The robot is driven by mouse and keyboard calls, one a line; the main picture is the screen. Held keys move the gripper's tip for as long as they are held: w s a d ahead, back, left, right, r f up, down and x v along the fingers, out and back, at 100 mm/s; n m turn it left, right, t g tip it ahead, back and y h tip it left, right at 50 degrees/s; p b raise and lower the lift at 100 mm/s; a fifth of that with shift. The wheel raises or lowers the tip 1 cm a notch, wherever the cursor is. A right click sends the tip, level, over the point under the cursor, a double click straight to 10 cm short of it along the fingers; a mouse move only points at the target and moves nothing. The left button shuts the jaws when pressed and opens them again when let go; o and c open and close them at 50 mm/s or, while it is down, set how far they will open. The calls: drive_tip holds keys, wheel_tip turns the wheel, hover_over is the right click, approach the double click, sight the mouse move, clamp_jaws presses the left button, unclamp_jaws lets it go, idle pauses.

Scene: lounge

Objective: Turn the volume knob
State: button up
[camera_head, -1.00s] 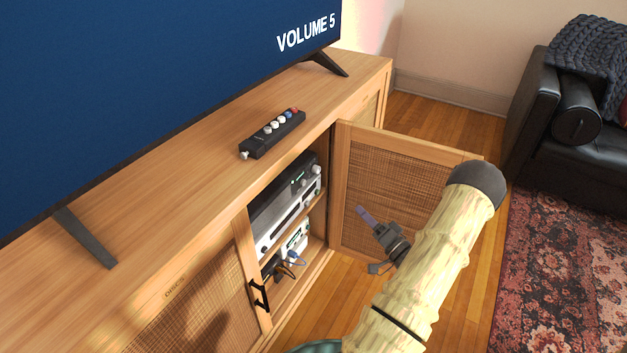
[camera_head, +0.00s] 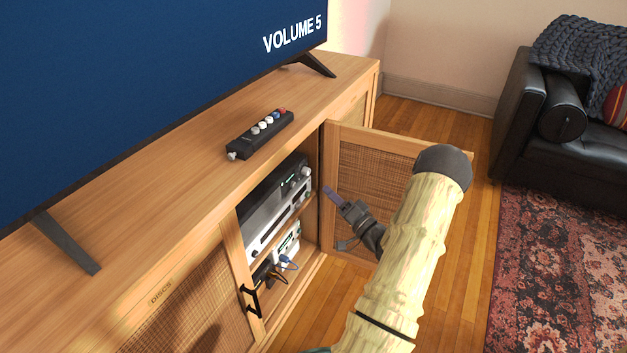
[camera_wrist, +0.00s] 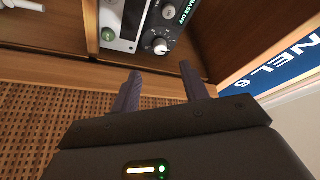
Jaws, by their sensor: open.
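Stereo units stand in the open cabinet bay: a silver unit (camera_head: 265,232) with a dark unit above it. A round knob (camera_head: 304,171) shows at the right end of their fronts. I cannot read which is volume. My gripper (camera_head: 329,191) is open and empty at the bay's right side; in the wrist view its fingers (camera_wrist: 160,85) straddle a gap short of the knob, apart from it. The television (camera_head: 150,85) reads VOLUME 5.
The open woven door (camera_head: 385,165) stands behind and right of my gripper. A remote-like black box (camera_head: 260,134) lies on the cabinet top (camera_head: 190,170). Cables (camera_head: 284,266) hang on the lower shelf. A black sofa (camera_head: 555,140) and rug (camera_head: 555,260) are at right.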

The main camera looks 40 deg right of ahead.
sight(308, 174)
drive_tip(key=b+x, duration=0.2)
drive_tip(key=x, duration=0.7)
drive_tip(key=shift+a, duration=0.1)
clamp_jaws()
